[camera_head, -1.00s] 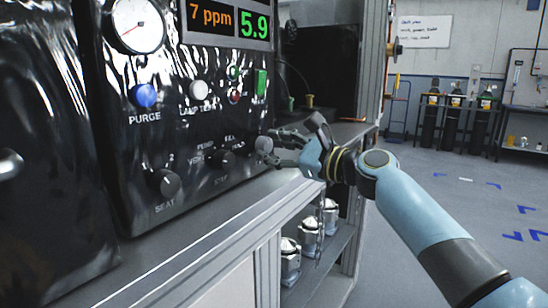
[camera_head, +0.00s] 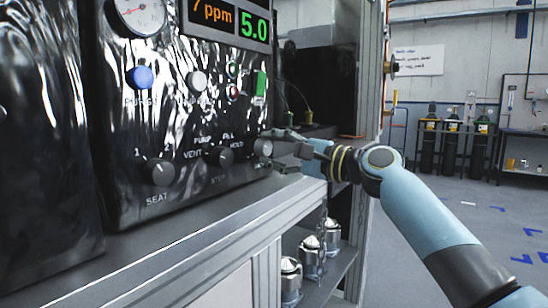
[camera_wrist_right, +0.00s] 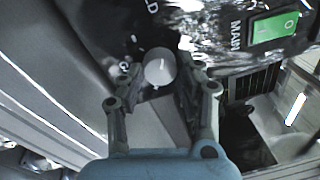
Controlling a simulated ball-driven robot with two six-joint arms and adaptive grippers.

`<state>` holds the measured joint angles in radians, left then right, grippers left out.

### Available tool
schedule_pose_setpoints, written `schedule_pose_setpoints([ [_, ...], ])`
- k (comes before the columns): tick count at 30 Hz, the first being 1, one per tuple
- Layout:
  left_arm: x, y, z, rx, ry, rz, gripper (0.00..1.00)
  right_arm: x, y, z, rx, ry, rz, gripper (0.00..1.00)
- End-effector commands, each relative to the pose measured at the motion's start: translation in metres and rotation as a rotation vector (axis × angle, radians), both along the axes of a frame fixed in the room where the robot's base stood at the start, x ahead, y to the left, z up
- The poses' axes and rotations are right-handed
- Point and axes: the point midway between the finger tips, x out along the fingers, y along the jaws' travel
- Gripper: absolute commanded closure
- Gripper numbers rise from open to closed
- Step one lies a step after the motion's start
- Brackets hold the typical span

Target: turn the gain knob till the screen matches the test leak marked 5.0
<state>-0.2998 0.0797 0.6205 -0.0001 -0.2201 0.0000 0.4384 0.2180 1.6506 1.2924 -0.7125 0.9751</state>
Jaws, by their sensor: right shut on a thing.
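The gain knob (camera_head: 263,148) is a small grey knob at the lower right of the black glossy panel. My right gripper (camera_head: 278,149) is at it, fingers on either side. In the right wrist view the knob's pale round face (camera_wrist_right: 160,67), with a short index line, sits between the fingertips, and the gripper is shut on it. The screen (camera_head: 253,26) shows a green 5.0 beside an orange 7 ppm. I cannot make out a test leak marked 5.0. My left gripper is not in view.
A blue purge button (camera_head: 140,77), the seat knob (camera_head: 161,172) and another dark knob (camera_head: 220,156) are on the same panel. A green main switch (camera_wrist_right: 273,28) is near my right gripper. A grey ledge (camera_head: 215,212) runs below, with metal canisters (camera_head: 311,258) on a shelf beneath.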

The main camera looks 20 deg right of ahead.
Motion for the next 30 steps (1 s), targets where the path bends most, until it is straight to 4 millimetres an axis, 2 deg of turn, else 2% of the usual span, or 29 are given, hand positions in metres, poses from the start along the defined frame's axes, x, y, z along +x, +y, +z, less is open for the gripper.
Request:
schedule_pose_setpoints([
  [17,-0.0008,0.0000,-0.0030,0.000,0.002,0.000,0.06,-0.0003,0.0001,-0.0022,-0.025,-0.013,0.002,0.98],
  [18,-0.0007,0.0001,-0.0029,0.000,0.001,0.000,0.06,-0.0003,0.0002,-0.0023,-0.025,-0.013,0.002,0.60],
  [21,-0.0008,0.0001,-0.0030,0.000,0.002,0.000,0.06,-0.0003,0.0001,-0.0019,-0.025,-0.014,0.001,0.47],
  [23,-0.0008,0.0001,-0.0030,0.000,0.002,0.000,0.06,-0.0002,0.0001,-0.0015,-0.024,-0.015,0.001,0.43],
  [30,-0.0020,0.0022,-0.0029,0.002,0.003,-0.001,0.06,-0.0005,-0.0003,-0.0009,-0.023,-0.015,0.001,0.43],
])
